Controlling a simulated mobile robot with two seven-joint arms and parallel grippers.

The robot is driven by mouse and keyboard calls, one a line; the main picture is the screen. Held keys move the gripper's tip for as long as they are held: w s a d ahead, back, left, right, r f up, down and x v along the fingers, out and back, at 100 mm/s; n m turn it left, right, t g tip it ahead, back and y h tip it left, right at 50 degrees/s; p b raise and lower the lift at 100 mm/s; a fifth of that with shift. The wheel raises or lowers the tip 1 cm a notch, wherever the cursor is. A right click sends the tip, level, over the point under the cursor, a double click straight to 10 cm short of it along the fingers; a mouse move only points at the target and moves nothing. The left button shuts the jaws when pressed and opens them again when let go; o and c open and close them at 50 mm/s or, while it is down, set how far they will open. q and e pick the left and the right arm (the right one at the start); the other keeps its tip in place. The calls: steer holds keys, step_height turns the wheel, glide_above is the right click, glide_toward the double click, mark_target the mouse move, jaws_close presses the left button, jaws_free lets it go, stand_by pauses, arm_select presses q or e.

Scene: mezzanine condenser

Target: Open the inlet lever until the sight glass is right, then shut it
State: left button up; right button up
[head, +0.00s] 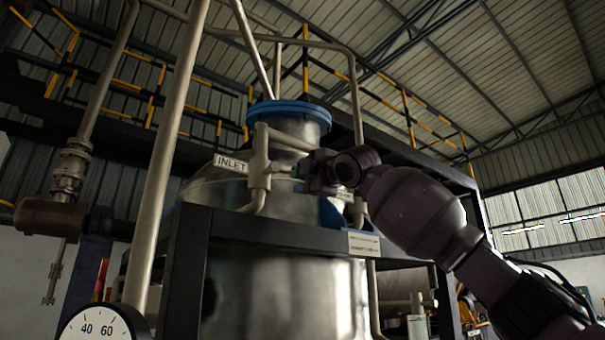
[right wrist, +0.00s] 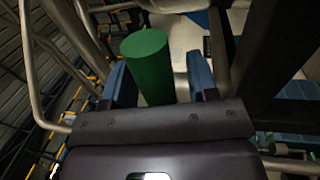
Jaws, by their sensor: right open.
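The INLET label (head: 231,162) hangs beside a pale valve and pipe (head: 259,165) in front of the steel vessel. In the right wrist view the green handle (right wrist: 148,58) is a thick cylinder standing between the two blue fingers of my right gripper (right wrist: 160,82). The fingers are open, with a gap on the right side; I cannot tell whether the left finger touches it. I cannot make out a sight glass. My left gripper is not in view.
A steel vessel (head: 285,290) with a blue top flange (head: 290,108) stands behind a black frame (head: 270,230). A dial (head: 98,326) marked 40 and 60 is at lower left. A pale pipe (head: 180,130) rises at left. A small plate (head: 364,244) sits on the frame.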

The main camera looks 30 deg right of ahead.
steer(key=shift+w+r, duration=0.1)
steer(key=shift+w, duration=0.15)
steer(key=shift+c, duration=0.2)
jaws_close()
